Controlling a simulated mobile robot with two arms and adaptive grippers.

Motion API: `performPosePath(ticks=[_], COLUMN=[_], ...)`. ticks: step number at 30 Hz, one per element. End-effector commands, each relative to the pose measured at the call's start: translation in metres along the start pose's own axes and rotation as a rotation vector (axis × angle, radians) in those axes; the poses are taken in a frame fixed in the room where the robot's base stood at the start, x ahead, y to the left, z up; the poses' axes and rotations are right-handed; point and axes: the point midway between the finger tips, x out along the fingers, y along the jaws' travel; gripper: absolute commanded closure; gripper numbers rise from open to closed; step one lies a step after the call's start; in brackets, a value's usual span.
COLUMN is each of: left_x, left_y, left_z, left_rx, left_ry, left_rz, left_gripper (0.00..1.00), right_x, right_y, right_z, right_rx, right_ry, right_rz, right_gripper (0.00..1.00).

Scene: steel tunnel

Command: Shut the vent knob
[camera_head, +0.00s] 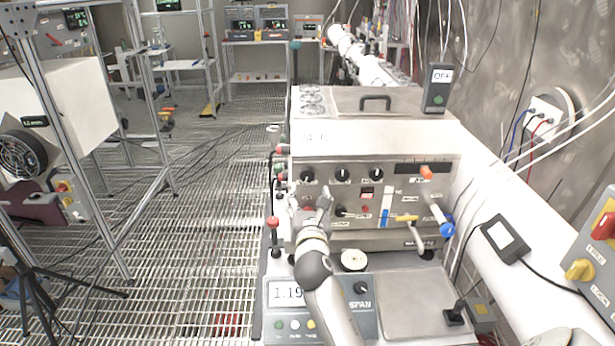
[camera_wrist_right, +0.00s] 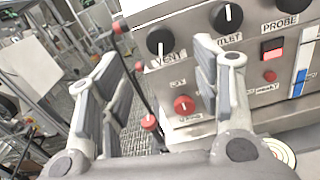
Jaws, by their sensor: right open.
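The vent knob (camera_wrist_right: 160,41) is a round black knob with a white pointer line, above a VENT label on the steel panel. In the wrist view it shows beyond and between the fingertips of my right gripper (camera_wrist_right: 155,66). The pointer looks near upright, but I cannot tell its exact setting. In the head view the knob (camera_head: 307,174) is leftmost in a row of black knobs. My right gripper (camera_head: 322,203) is in front of the panel, below and right of it. It is open and holds nothing. My left gripper is out of view.
The inlet knob (camera_wrist_right: 226,17) is just right of the vent knob, with the probe knob (camera_wrist_right: 284,4) beyond. A red knob (camera_wrist_right: 184,104) sits below. Red-topped levers (camera_head: 273,222) stand at the panel's left side. A steel plate (camera_head: 420,300) lies at the front right.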

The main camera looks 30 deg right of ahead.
Motion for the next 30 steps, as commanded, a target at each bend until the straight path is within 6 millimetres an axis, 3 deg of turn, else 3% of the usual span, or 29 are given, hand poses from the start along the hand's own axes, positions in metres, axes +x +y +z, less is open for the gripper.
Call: performPosePath(ticks=[9, 15, 21, 30], left_x=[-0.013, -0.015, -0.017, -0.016], left_y=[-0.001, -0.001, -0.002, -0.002], left_z=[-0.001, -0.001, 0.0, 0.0], left_rx=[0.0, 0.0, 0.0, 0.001], left_ry=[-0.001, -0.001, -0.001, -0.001], left_rz=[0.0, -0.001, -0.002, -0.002], left_gripper=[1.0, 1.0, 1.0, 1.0], right_x=[0.056, 0.082, 0.094, 0.096], right_y=[0.0, 0.0, 0.0, 0.0], right_z=[0.002, 0.001, -0.001, -0.001], right_rx=[0.004, 0.005, 0.005, 0.005], right_ry=[0.002, 0.002, 0.003, 0.003], right_rz=[-0.001, -0.001, 0.0, 0.0], right_gripper=[0.42, 0.42, 0.42, 0.42])
